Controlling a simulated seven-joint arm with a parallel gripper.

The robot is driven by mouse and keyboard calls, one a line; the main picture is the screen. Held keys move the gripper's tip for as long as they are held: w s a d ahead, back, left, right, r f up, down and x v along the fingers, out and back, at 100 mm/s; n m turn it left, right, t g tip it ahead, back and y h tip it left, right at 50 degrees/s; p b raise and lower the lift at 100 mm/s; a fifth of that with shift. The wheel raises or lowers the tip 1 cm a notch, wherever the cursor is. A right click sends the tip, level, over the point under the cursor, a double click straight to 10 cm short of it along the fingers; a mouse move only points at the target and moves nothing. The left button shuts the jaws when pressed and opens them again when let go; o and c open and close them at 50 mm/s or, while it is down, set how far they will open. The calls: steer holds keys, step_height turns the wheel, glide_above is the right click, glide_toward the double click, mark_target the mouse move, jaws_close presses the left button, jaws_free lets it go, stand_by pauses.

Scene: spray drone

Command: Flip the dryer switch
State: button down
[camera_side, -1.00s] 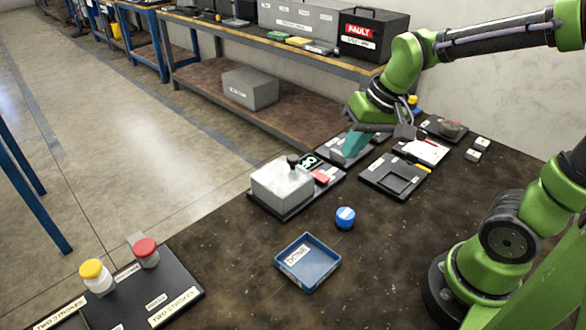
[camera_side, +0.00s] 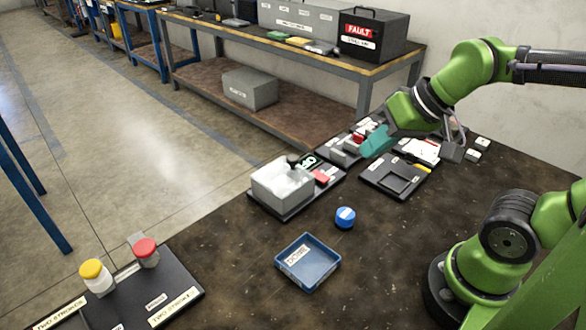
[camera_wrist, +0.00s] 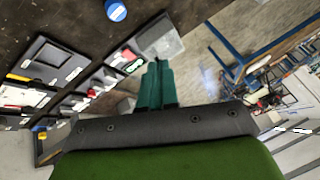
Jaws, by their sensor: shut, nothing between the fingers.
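My gripper (camera_side: 374,142) has teal fingers, closed together and empty. It is just right of a small grey box (camera_side: 343,148) with a red part (camera_side: 358,138) on top; I cannot tell whether they touch. In the wrist view the shut fingers (camera_wrist: 155,85) partly cover that area. A larger grey box (camera_side: 280,187) stands on a black base, with a dark knob, a small black display with green characters (camera_side: 309,159) and a red switch-like block (camera_side: 321,177) beside it. The display also shows in the wrist view (camera_wrist: 134,65). No label readable here says which is the dryer.
A black panel with a square recess (camera_side: 393,177) lies right of the boxes. A blue round cap (camera_side: 345,215) and a blue tray (camera_side: 308,281) are in front. Two capped jars stand on a black board (camera_side: 160,300) at front left. The middle of the table is mostly clear.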

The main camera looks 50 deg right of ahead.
steer(key=w+d+f+m+g, duration=0.2)
steer(key=w, duration=0.4)
steer(key=w+d+f+m+g, duration=0.1)
steer(key=w+d+m+g, duration=0.15)
steer(key=w, duration=0.25)
steer(key=m+g+h, duration=0.2)
steer(key=m, duration=0.3)
glide_above(320, 177)
step_height(320, 177, down, 4)
steer(key=w+m, duration=0.1)
steer(key=m, duration=0.1)
steer(key=w+r+m, duration=0.1)
steer(key=m, duration=0.1)
steer(key=shift+d, duration=0.2)
step_height(320, 177, down, 14)
